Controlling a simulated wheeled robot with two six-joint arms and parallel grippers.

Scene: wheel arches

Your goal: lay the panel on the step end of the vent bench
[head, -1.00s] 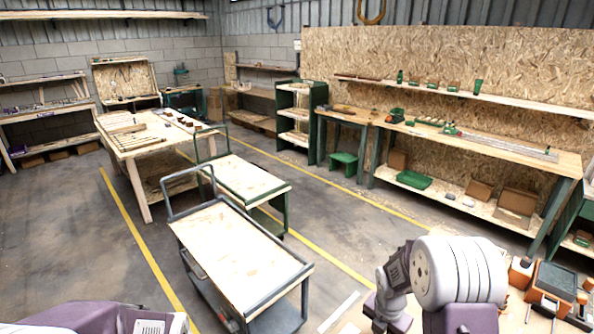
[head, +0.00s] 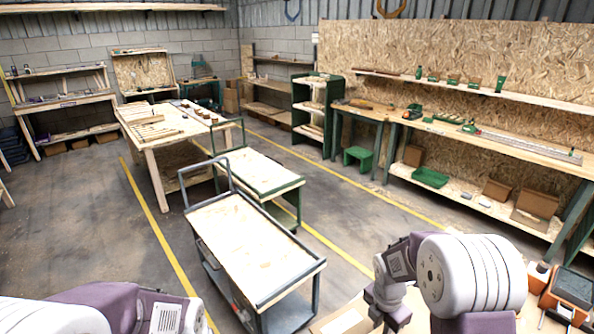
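I cannot single out the panel or the step end of the vent bench in the head view. No piece there is plainly either one. My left arm shows at the lower left as white and purple links, and its gripper is out of the picture. My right arm shows at the lower right as a white ribbed joint and purple links. Its fingers do not show.
A grey cart (head: 205,213) with a pale top stands ahead, with a green cart (head: 297,185) behind it. A wooden table (head: 150,142) stands further left. A long workbench (head: 530,150) lines the right wall. Floor (head: 90,240) is clear at left. A tool surface (head: 545,322) lies near right.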

